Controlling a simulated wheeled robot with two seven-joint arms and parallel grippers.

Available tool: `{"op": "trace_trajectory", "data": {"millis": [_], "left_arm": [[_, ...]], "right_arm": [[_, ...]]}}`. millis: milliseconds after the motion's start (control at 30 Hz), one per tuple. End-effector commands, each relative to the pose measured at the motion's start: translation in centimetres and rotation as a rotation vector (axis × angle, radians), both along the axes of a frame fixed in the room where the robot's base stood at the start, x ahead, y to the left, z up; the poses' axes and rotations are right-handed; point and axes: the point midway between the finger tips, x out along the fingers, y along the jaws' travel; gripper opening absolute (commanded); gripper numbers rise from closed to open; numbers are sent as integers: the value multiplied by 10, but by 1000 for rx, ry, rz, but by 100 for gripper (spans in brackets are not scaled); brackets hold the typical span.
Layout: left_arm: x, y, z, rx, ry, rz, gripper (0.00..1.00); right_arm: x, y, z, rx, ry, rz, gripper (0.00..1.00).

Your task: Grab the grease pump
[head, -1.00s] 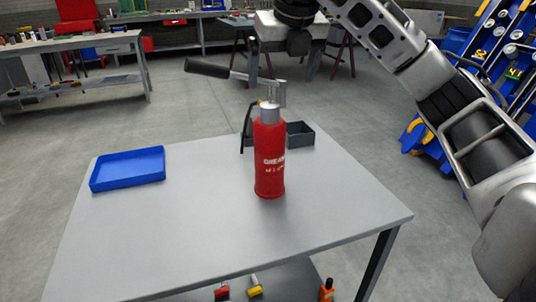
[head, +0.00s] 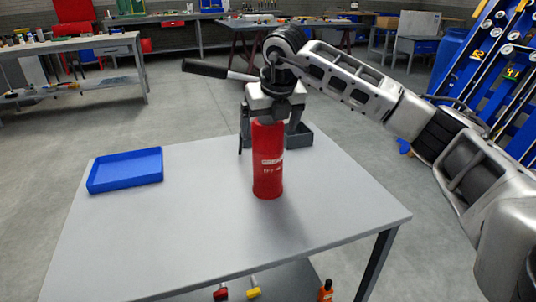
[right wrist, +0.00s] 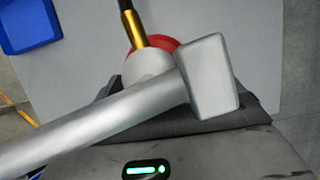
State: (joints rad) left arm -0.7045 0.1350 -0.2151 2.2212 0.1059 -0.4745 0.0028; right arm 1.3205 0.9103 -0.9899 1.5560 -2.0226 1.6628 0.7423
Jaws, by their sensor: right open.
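The grease pump (head: 268,170) is a red cylinder with white lettering, standing upright on the grey table. Its lever has a black grip (head: 205,68) that sticks out to the left. My right gripper (head: 271,122) is open at the top of the pump, pointing down, and covers the pump's metal head in the head view. In the right wrist view the silver lever and its square block (right wrist: 208,76) cross in front of the red body (right wrist: 170,46). A brass fitting (right wrist: 137,30) shows there. Contact between the fingers and pump cannot be told. My left gripper is not in view.
A blue tray (head: 125,171) lies on the left of the table (head: 200,230). The front and right of the tabletop are clear. Small tools lie on the lower shelf.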

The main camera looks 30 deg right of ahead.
Motion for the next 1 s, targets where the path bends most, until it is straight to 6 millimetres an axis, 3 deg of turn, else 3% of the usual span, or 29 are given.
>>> {"op": "trace_trajectory", "data": {"millis": [200, 533, 867, 1000], "left_arm": [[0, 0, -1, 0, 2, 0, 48], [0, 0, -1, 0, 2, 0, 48], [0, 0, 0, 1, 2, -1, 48], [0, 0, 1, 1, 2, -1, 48]], "right_arm": [[0, 0, -1, 0, 0, 0, 92], [0, 0, 0, 0, 0, 0, 0], [2, 0, 8, 1, -13, 0, 0], [2, 0, 20, 3, -15, 0, 0]]}}
